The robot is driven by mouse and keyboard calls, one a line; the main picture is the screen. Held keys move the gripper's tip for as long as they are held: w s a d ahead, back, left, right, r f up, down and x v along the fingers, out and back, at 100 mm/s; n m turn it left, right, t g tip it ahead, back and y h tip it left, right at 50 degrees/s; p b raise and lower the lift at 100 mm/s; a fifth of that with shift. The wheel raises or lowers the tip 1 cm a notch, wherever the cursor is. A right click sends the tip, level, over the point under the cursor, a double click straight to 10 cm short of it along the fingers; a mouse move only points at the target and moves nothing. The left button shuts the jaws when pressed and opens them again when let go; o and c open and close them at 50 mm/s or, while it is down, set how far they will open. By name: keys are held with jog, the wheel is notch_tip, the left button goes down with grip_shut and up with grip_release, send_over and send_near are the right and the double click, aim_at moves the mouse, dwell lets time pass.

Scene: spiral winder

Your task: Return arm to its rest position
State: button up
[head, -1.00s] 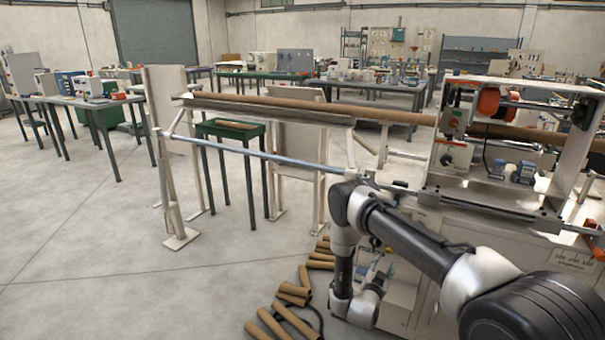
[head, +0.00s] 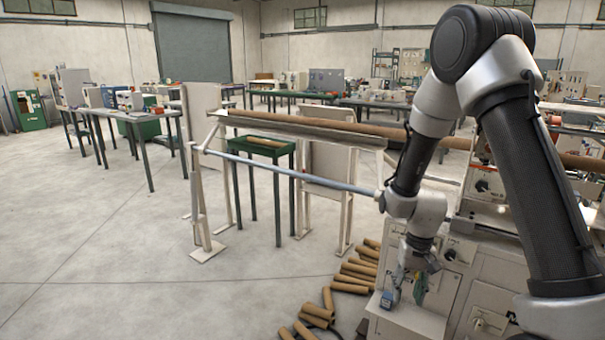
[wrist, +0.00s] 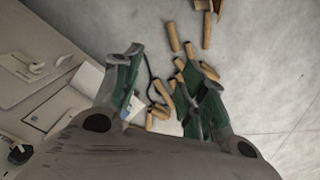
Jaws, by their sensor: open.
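My arm (head: 460,110) is raised and bent on the right of the head view, with its elbow high at the top. My gripper (head: 408,285) hangs downward in front of the winder's pale cabinet. In the wrist view, my gripper (wrist: 165,72) has its two green-lined fingers apart, with nothing held between them. Cardboard tubes (wrist: 172,36) show on the floor well below and beyond the fingers. A small blue part (head: 387,300) shows beside the gripper; I cannot tell what it belongs to.
The winder's cabinet (head: 465,270) stands close behind my gripper. A long blue-grey bar (head: 290,172) and a long brown tube (head: 330,127) extend left from the machine. Several cut tubes (head: 355,272) lie on the floor.

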jog(key=s+d+r+t, duration=0.2)
jog(key=s+r, duration=0.4)
jog(key=r, duration=0.4)
jog(key=s+d+r+t, duration=0.2)
jog(key=s+d+r, duration=0.2)
jog(key=r, duration=0.7)
jog(key=s+d+r+n+t+h, duration=0.1)
jog(key=s+d+r+t, duration=0.1)
jog(key=s+r, duration=0.7)
jog(key=shift+d+r, duration=0.4)
jog(key=shift+r, duration=0.55)
